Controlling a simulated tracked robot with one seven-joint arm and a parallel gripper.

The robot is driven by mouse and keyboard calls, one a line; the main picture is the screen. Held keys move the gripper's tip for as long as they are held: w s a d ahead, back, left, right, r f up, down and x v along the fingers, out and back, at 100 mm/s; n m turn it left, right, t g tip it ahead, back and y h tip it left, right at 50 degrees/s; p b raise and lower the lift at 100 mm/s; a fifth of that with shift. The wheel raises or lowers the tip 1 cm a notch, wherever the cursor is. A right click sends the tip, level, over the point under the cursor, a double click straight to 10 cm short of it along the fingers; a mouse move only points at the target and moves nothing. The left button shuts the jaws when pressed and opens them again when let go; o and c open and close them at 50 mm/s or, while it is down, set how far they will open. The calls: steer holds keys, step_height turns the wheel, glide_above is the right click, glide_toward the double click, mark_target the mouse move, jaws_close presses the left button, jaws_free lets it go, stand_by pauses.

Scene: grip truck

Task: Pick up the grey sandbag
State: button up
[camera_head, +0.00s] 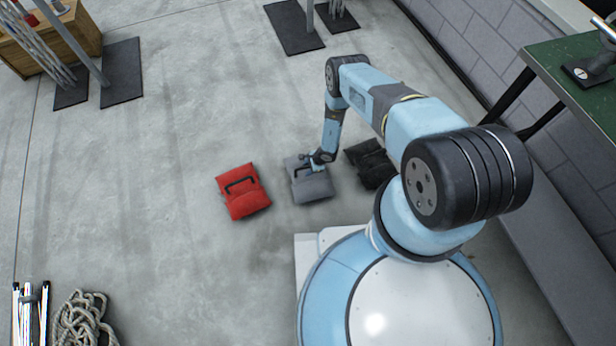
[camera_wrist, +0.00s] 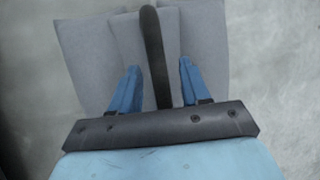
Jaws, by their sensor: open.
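The grey sandbag (camera_head: 311,187) lies on the concrete floor between a red sandbag and a black sandbag. In the wrist view the grey sandbag (camera_wrist: 90,48) fills the upper middle, with its black strap handle (camera_wrist: 153,45) running up the centre. My gripper (camera_head: 309,157) is at the far part of the grey sandbag in the head view. In the wrist view my gripper (camera_wrist: 160,70) is open, with one blue finger on each side of the handle. I cannot tell whether the fingers touch the bag.
The red sandbag (camera_head: 243,191) lies to the left and the black sandbag (camera_head: 371,163) close to the right. A green-topped table (camera_head: 575,62) stands by the block wall at right. Coiled rope (camera_head: 84,320) lies at lower left.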

steer(key=shift+c, duration=0.4)
steer(key=c, duration=0.8)
jaws_close()
steer(key=shift+s, duration=0.2)
steer(key=shift+w, duration=0.1)
